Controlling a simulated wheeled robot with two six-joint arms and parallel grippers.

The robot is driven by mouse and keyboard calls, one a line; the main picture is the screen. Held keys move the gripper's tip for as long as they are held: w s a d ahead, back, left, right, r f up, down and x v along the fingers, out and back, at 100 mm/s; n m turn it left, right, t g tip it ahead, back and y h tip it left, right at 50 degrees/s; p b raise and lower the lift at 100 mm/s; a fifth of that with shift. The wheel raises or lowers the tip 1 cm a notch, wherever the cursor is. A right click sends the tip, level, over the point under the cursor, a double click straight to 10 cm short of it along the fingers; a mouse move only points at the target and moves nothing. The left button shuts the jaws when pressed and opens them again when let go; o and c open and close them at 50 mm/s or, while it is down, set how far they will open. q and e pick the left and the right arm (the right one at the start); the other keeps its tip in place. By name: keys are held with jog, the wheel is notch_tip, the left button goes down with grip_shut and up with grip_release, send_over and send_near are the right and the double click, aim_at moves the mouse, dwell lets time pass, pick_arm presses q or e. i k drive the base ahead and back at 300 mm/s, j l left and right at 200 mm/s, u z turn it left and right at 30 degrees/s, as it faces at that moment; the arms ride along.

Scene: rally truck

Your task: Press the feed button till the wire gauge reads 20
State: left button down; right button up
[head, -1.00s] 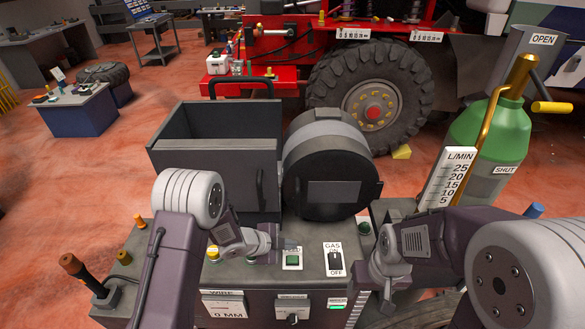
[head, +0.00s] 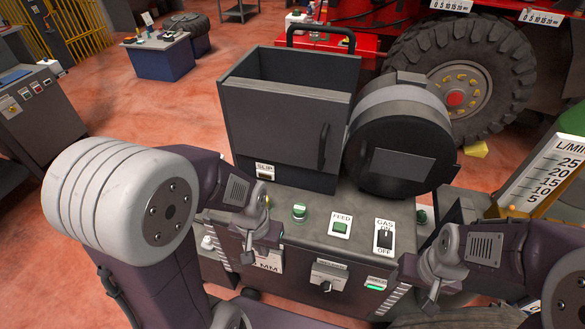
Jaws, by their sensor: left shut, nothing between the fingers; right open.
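The green feed button (head: 340,227) sits on the welder's top panel under a white FEED label and is uncovered. The wire gauge (head: 269,267) is on the front face. Only its "MM" end shows; my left gripper and wrist hide its number. My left gripper (head: 247,248) is shut and empty, pointing down at the panel's front edge, left of the feed button and apart from it. My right gripper (head: 432,297) is open and empty, low in front of the panel's right end.
A gas switch (head: 385,238) is right of the feed button, and a green knob (head: 299,212) is left of it. A front knob (head: 327,277) sits below. A dark box (head: 285,125) and wire drum (head: 399,150) stand behind. A flow gauge (head: 545,175) is at right.

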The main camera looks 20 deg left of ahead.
aim_at(338, 225)
jog(key=k+j+u, duration=0.15)
jog(key=k, duration=0.3)
jog(key=k+j+u, duration=0.2)
jog(key=k, duration=0.25)
jog(key=k+j+u, duration=0.15)
jog(key=k, duration=0.25)
